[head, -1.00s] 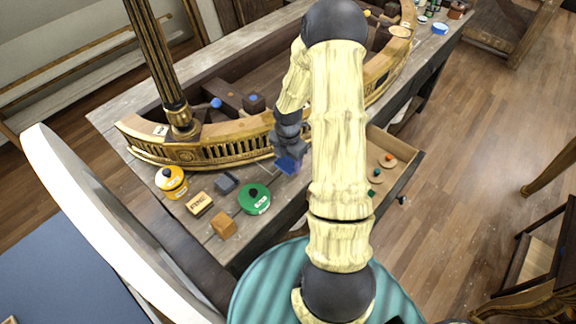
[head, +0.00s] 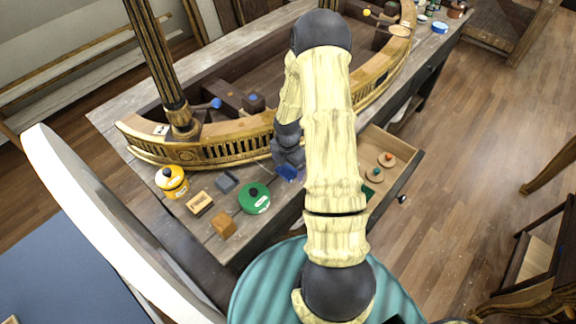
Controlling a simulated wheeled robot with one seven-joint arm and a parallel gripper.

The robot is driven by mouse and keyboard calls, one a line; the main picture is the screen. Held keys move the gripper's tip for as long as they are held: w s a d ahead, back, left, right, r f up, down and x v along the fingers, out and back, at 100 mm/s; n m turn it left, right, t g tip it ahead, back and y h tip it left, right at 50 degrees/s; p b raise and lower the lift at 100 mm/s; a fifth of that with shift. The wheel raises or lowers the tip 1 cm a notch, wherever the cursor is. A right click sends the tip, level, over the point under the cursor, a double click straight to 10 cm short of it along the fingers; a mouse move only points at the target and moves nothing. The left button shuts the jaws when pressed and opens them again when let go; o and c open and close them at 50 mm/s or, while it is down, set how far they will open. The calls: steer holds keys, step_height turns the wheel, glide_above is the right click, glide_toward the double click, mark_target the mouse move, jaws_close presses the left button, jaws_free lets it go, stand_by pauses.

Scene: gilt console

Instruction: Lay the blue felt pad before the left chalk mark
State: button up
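A blue piece (head: 286,173), which looks like the felt pad, shows at the tip of my gripper, near the front edge of the console top. My gripper (head: 289,161) is dark grey, points down and sits right over the piece. Its fingers are small and partly hidden by my arm, so I cannot tell whether they grip the piece or only touch it. I cannot make out the left chalk mark clearly; thin lines on the wood beside the green tin are too faint to identify.
A green round tin (head: 254,198), a grey-blue block (head: 225,182), a yellow tin (head: 172,181), a labelled wooden block (head: 200,203) and an orange-brown cube (head: 223,224) stand left of my gripper. The curved gilt balustrade (head: 205,152) rises behind. An open drawer (head: 404,178) is at right.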

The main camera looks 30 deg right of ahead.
mark_target(286, 170)
step_height(286, 170, up, 12)
steer(key=b, duration=0.1)
steer(key=shift+r, duration=0.2)
stand_by(0.5)
stand_by(0.4)
steer(key=s+a+r+m+t, duration=0.1)
steer(key=s+a+r+m, duration=0.4)
steer(key=m, duration=0.6)
steer(key=s+a+r+m+t, duration=0.1)
steer(key=s+a+r+m, duration=0.4)
steer(key=m, duration=0.6)
steer(key=s+a, duration=0.2)
steer(key=a, duration=0.1)
steer(key=shift+s+a+t, duration=0.25)
steer(key=shift+a+t, duration=0.05)
steer(key=shift+a, duration=0.05)
